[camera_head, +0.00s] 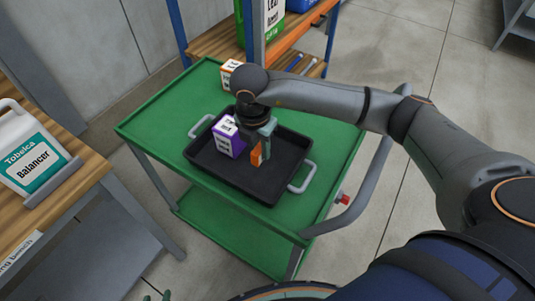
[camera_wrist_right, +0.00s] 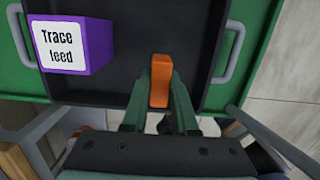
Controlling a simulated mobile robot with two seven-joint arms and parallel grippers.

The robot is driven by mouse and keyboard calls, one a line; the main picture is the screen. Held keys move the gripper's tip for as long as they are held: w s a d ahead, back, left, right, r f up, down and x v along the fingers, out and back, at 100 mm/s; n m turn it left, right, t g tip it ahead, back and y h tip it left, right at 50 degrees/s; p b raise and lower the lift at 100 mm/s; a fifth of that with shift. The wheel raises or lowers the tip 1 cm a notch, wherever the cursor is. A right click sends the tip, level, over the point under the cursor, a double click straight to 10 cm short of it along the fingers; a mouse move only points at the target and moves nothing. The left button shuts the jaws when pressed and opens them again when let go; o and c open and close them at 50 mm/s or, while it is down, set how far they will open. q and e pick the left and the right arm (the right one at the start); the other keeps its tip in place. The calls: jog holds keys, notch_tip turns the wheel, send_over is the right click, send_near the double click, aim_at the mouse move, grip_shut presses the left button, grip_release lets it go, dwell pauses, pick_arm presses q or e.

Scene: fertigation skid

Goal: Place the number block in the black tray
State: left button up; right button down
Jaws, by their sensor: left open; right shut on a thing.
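An orange block (camera_head: 257,155), likely the number block, is held upright between the fingers of my right gripper (camera_head: 262,140). The wrist view shows the same block (camera_wrist_right: 160,80) between the two green fingers (camera_wrist_right: 160,105); I cannot see a number on it. The block is over the black tray (camera_head: 235,182); I cannot tell whether it touches the tray floor. The tray (camera_wrist_right: 125,25) lies on a green cart. Only the tips of my left gripper (camera_head: 157,296) show at the bottom edge of the head view, open.
A purple Trace feed box (camera_head: 228,138) stands in the tray, left of the block. The tray has grey handles (camera_head: 302,178). An orange-and-white box (camera_head: 228,74) stands at the back of the green cart (camera_head: 165,115). A Balancer jug (camera_head: 35,155) stands on the bench at left.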

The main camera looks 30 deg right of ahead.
aim_at(269, 165)
jog(key=d+f, duration=0.1)
jog(key=w+d+f, duration=0.1)
jog(key=f, duration=0.1)
jog(key=shift+d+f, duration=0.15)
jog(key=shift+d, duration=0.1)
jog(key=shift+w+d+f+p, duration=0.15)
jog(key=shift+f+p, duration=0.15)
jog(key=shift+f, duration=1.4)
jog(key=shift+f, duration=0.1)
jog(key=shift+f, duration=0.15)
jog(key=c, duration=0.7)
grip_release()
jog(key=r, duration=0.4)
jog(key=a+r, duration=0.1)
jog(key=r, duration=0.3)
jog(key=s+r, duration=0.1)
jog(key=r, duration=0.3)
jog(key=shift+a+r+b, duration=0.15)
jog(key=shift+r+b, duration=0.1)
jog(key=shift+b, duration=0.05)
